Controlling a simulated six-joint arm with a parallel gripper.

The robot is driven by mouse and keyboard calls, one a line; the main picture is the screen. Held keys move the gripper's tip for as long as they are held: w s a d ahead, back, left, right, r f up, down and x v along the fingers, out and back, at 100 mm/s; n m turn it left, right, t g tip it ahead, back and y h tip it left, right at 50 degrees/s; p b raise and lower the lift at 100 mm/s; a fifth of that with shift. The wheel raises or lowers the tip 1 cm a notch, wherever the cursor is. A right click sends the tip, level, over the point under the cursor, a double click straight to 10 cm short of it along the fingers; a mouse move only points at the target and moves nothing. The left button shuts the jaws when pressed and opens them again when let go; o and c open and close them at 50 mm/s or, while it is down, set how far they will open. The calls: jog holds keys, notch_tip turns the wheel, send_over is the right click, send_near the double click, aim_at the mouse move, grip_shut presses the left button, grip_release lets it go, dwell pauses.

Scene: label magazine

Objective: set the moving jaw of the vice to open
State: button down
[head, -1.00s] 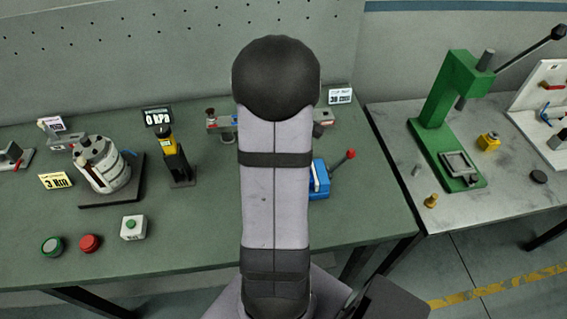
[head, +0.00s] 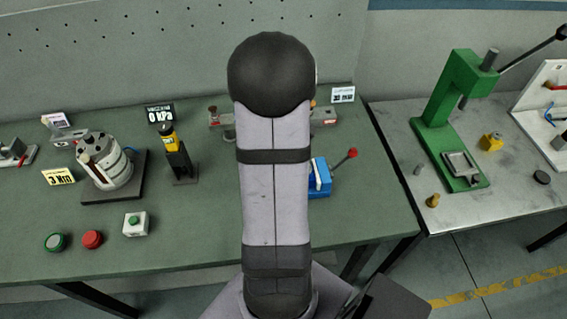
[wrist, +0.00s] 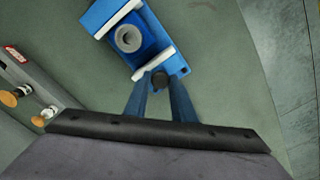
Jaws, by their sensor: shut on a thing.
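The blue vice (wrist: 147,25) lies at the top middle of the wrist view, with a pale plate on each of two jaws and a grey ring-shaped part (wrist: 128,38) between them. The jaw nearest me, which looks like the moving jaw (wrist: 172,64), has a dark knob (wrist: 159,80) on its near side. My gripper (wrist: 160,84) is shut on this knob, with one finger on each side. In the head view, part of the vice (head: 319,178) and its red-ended lever (head: 351,153) show to the right of my arm, which hides my gripper.
A bar-shaped fixture with knobs (wrist: 30,85) lies at the lower left of the wrist view; it stands behind my arm in the head view. A gauge stand (head: 180,160), a white cylinder device (head: 105,165) and buttons (head: 92,239) are to the left. Bare bench surrounds the vice.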

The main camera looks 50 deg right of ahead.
jog(key=c, duration=1.9)
grip_release()
jog(key=shift+w+a, duration=0.1)
jog(key=shift+w, duration=0.05)
jog(key=o, duration=0.4)
jog(key=shift+w+a, duration=0.1)
jog(key=shift+a, duration=0.05)
jog(key=shift+r, duration=0.1)
jog(key=shift+r+b, duration=0.95)
jog(key=shift+r, duration=2.7)
